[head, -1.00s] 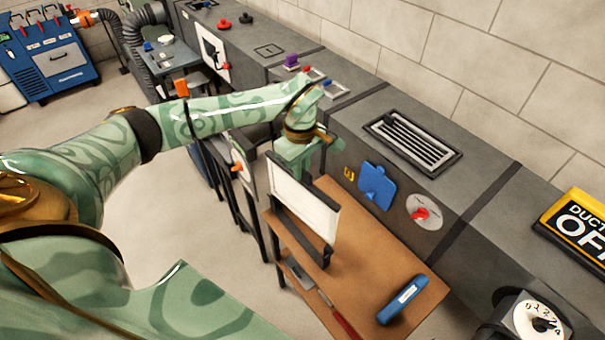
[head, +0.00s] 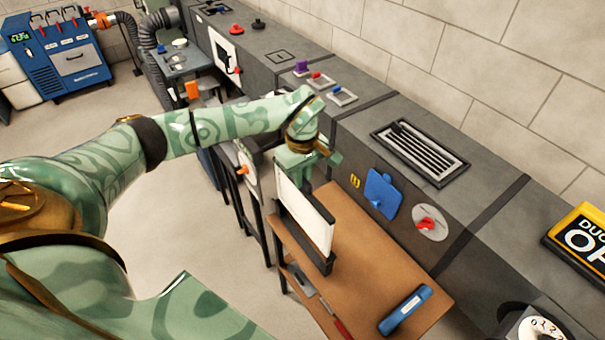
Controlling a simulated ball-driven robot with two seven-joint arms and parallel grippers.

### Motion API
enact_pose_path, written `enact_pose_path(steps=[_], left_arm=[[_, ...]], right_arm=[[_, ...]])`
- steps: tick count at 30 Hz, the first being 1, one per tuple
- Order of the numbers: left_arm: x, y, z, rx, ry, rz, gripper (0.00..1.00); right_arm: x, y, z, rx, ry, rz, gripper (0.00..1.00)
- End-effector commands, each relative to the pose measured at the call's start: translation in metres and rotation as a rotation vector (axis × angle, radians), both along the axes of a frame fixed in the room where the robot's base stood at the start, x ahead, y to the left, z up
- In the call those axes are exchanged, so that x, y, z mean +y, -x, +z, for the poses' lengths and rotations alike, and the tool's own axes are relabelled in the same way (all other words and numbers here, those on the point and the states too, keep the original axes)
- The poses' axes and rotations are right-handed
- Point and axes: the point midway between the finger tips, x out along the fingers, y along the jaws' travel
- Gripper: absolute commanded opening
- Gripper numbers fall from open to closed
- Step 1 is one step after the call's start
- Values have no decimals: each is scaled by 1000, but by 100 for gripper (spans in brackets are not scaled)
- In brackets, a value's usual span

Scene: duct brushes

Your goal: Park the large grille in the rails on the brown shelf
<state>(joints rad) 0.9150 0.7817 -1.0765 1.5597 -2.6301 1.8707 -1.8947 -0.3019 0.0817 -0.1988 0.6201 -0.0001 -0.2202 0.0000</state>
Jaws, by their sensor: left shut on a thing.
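The large grille, a white upright panel (head: 305,216), stands at the left edge of the brown shelf (head: 345,283). Black rails (head: 322,262) run along its lower edge, and it appears to stand in or right at them. I cannot tell whether it is fully seated. My left gripper (head: 297,172) is shut on the grille's upper far end, and its fingertips are partly hidden behind the panel. My right gripper is not in view.
A blue tool (head: 405,310) lies on the shelf's near right part. The grey duct (head: 420,215) runs behind the shelf, with a blue cover (head: 382,193) and a slotted vent (head: 420,152). The shelf middle is clear.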

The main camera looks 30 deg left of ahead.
Motion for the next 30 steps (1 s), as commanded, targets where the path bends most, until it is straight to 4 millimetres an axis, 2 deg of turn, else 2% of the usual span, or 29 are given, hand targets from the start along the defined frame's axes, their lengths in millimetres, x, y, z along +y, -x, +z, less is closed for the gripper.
enact_pose_path(steps=[30], left_arm=[[0,-1,-75,0,0,0,0]], right_arm=[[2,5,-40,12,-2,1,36]])
